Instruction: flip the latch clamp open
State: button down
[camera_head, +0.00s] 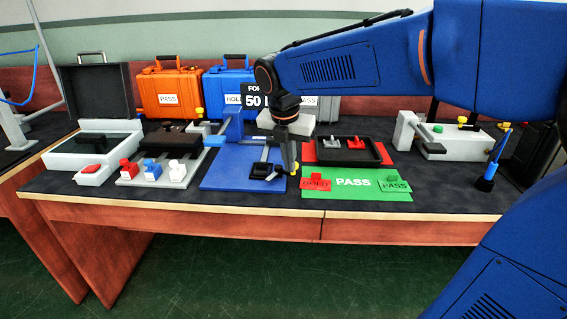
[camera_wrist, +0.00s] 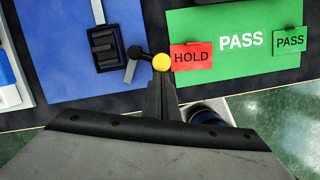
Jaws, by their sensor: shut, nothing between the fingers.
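The latch clamp (camera_wrist: 105,47) is a black body on a blue base plate (camera_wrist: 55,75) in the wrist view. In the head view my gripper (camera_head: 291,168) points down over the right side of the blue plate (camera_head: 235,180), partly hiding the knob end of the clamp (camera_head: 262,171).
A green PASS mat (camera_head: 352,196) with a red HOLD block (camera_head: 316,183) lies just right of the plate. A black tray (camera_head: 342,140) is behind it. A board with coloured switches (camera_head: 152,172) stands left. The table's front edge is close.

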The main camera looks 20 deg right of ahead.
jog(key=shift+w+d+n, duration=0.15)
jog(key=shift+d+n, duration=0.35)
jog(key=shift+n, duration=0.2)
jog(key=shift+w+d, duration=0.55)
jog(key=shift+d, duration=0.35)
jog(key=shift+w+d, duration=0.1)
